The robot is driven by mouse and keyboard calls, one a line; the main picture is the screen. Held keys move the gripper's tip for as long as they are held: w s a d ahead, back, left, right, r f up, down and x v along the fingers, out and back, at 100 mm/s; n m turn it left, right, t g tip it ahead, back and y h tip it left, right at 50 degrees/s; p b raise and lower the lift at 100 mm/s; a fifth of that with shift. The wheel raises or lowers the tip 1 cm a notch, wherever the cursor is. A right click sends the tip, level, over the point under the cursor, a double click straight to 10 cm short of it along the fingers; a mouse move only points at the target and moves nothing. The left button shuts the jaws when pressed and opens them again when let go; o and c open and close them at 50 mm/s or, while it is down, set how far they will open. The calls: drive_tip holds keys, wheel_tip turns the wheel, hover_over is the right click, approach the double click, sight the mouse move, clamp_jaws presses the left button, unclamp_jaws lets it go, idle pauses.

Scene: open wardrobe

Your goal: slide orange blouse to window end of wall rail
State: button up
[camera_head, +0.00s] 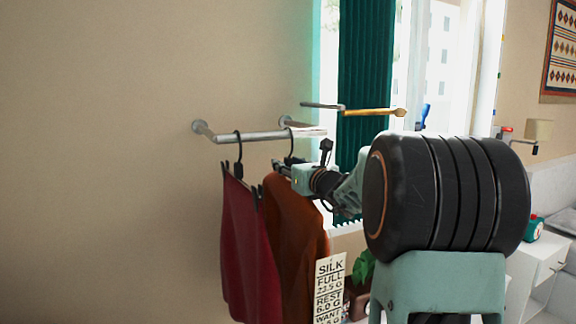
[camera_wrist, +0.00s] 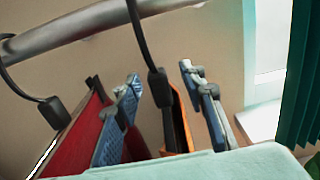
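The orange blouse (camera_head: 297,225) hangs on a black hanger (camera_wrist: 160,86) from the silver wall rail (camera_head: 265,136), near its right, window-side end. In the wrist view the blouse (camera_wrist: 180,124) shows as a narrow orange edge below the hanger. My gripper (camera_head: 285,171) is at the top of the blouse, below the rail. In the wrist view my gripper (camera_wrist: 161,77) is open, one finger on each side of the hanger's neck, with visible gaps. The rail also crosses the top left of the wrist view (camera_wrist: 75,32).
A dark red garment (camera_head: 247,240) hangs just left of the blouse; the left finger sits between them. A printed tag (camera_head: 329,288) hangs by the blouse. The green curtain (camera_head: 365,75) and window stand right.

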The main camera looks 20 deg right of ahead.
drive_tip(key=shift+r, duration=0.1)
clamp_jaws()
drive_tip(key=d+p, duration=0.2)
drive_tip(key=d, duration=0.4)
drive_tip(key=c, duration=0.6)
unclamp_jaws()
drive_tip(key=shift+w+d+p, duration=0.15)
drive_tip(key=shift+d+p, duration=0.15)
drive_tip(key=o, duration=0.5)
drive_tip(key=s, duration=1.2)
drive_tip(key=shift+d, duration=0.15)
